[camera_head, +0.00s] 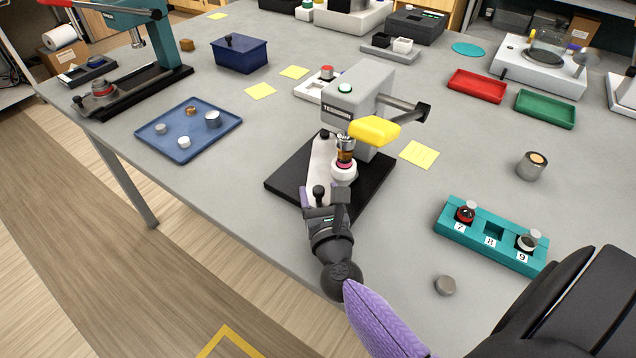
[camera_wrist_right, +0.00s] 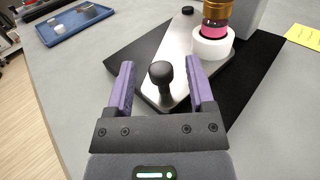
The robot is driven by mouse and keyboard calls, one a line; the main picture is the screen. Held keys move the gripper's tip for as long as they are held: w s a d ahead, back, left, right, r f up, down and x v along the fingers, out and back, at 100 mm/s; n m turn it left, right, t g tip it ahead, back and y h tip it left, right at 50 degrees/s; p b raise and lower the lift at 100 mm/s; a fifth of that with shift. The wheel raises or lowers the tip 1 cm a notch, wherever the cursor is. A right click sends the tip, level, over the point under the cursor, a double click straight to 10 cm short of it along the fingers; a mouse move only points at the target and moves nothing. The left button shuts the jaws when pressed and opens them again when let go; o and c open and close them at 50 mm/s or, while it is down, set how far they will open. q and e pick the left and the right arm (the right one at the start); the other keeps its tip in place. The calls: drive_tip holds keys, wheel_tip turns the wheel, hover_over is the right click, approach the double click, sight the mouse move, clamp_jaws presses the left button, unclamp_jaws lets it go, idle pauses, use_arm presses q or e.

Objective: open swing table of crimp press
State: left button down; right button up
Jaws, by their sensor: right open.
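The crimp press (camera_head: 358,92) stands on a black base plate (camera_head: 287,183) on the grey table, with a yellow-gripped lever on its right side. Its pale swing table (camera_head: 322,160) lies under the press head and points toward me, with a black ball knob (camera_head: 319,192) at its near end. A white ring-shaped holder (camera_head: 344,172) with a vial sits under the head. My right gripper (camera_head: 322,197) is at the knob. In the right wrist view the knob (camera_wrist_right: 161,73) stands between the two open purple fingers (camera_wrist_right: 161,85), with gaps on both sides. My left gripper is out of view.
A teal rack (camera_head: 490,232) with vials in slots 7 and 9 stands to the right. A small grey cap (camera_head: 445,285) lies in front of it and a metal cup (camera_head: 531,166) behind. A blue tray (camera_head: 189,145) lies to the left. Table around the base is mostly clear.

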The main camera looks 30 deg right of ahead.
drive_tip(key=shift+x, duration=0.85)
clamp_jaws()
idle(0.8)
